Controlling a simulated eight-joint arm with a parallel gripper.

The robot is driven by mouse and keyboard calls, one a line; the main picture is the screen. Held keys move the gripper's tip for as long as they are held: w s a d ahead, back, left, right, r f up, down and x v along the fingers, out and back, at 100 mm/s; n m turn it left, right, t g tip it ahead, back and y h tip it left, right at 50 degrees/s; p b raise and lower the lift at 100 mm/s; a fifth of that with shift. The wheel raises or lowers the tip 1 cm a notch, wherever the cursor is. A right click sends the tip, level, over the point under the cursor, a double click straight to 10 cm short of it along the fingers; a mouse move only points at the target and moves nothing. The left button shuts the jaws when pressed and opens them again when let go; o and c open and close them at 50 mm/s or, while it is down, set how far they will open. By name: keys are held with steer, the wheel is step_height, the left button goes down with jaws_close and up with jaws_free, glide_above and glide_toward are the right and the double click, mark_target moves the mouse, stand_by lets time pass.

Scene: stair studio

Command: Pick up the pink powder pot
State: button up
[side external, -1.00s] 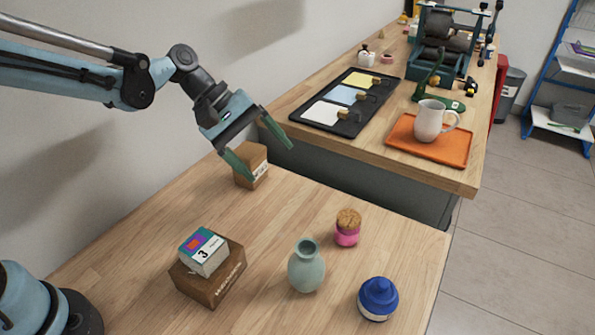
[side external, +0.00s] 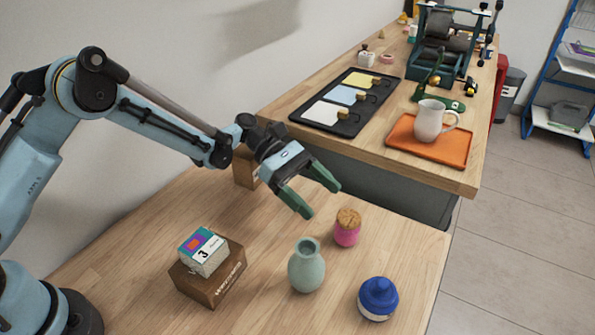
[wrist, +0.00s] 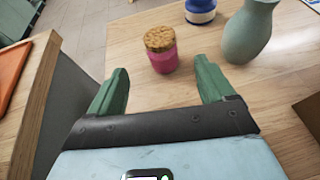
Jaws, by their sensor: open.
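The pink powder pot (side external: 346,234) stands upright on the near wooden table, with a cork-coloured lid on top. It also shows in the wrist view (wrist: 164,62), ahead of and between my two green fingers. My gripper (side external: 318,199) is open and empty. It is above the table, up and to the left of the pot in the side view, and apart from it. Nothing hides the pot in either view.
A pale green vase (side external: 306,268) stands close to the pot, and a blue jar (side external: 378,298) is nearby. A small box (side external: 203,251) sits on a brown box (side external: 208,286). Another brown box (side external: 243,168) is partly behind my arm. The table edge is right of the pot.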

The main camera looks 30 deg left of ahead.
mark_target(349, 229)
steer(key=x, duration=0.4)
steer(key=shift+f+x, duration=0.1)
steer(key=shift+x, duration=1.25)
steer(key=shift+f+x, duration=0.15)
steer(key=shift+x, duration=1.15)
steer(key=shift+s+a, duration=0.1)
steer(key=shift+s, duration=0.05)
steer(key=c, duration=1.1)
